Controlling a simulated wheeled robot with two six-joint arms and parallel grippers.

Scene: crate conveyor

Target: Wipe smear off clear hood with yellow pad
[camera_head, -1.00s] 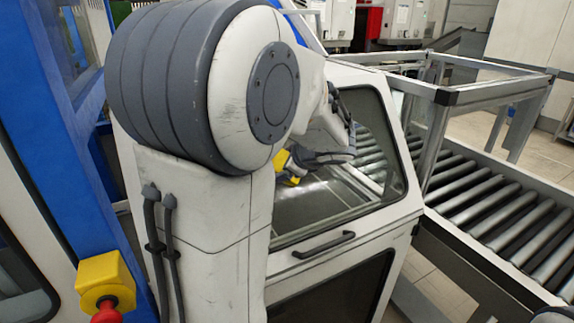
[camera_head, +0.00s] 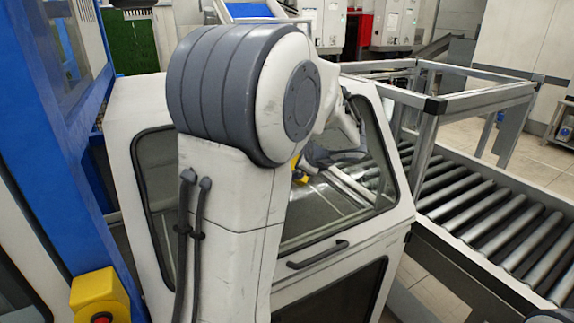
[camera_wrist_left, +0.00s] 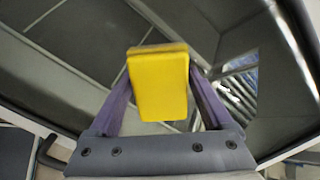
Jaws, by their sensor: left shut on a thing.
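The clear hood (camera_head: 322,212) is a tilted, see-through pane in a white frame with a dark seal and a grey handle. My left arm reaches over it and covers part of it in the head view. My left gripper (camera_head: 308,168) is low over the pane, shut on the yellow pad (camera_head: 299,178). In the left wrist view the pad (camera_wrist_left: 160,88) sits between the two purple-grey fingers, over the pane. I cannot tell whether it touches the pane. A pale patch shows on the pane below the pad; I cannot tell smear from reflection. My right gripper is not in view.
A roller conveyor (camera_head: 490,215) with an aluminium frame (camera_head: 433,105) stands right of the hood. A blue post (camera_head: 72,190) and a yellow button box (camera_head: 99,291) stand at the left. Machines (camera_head: 322,25) stand behind.

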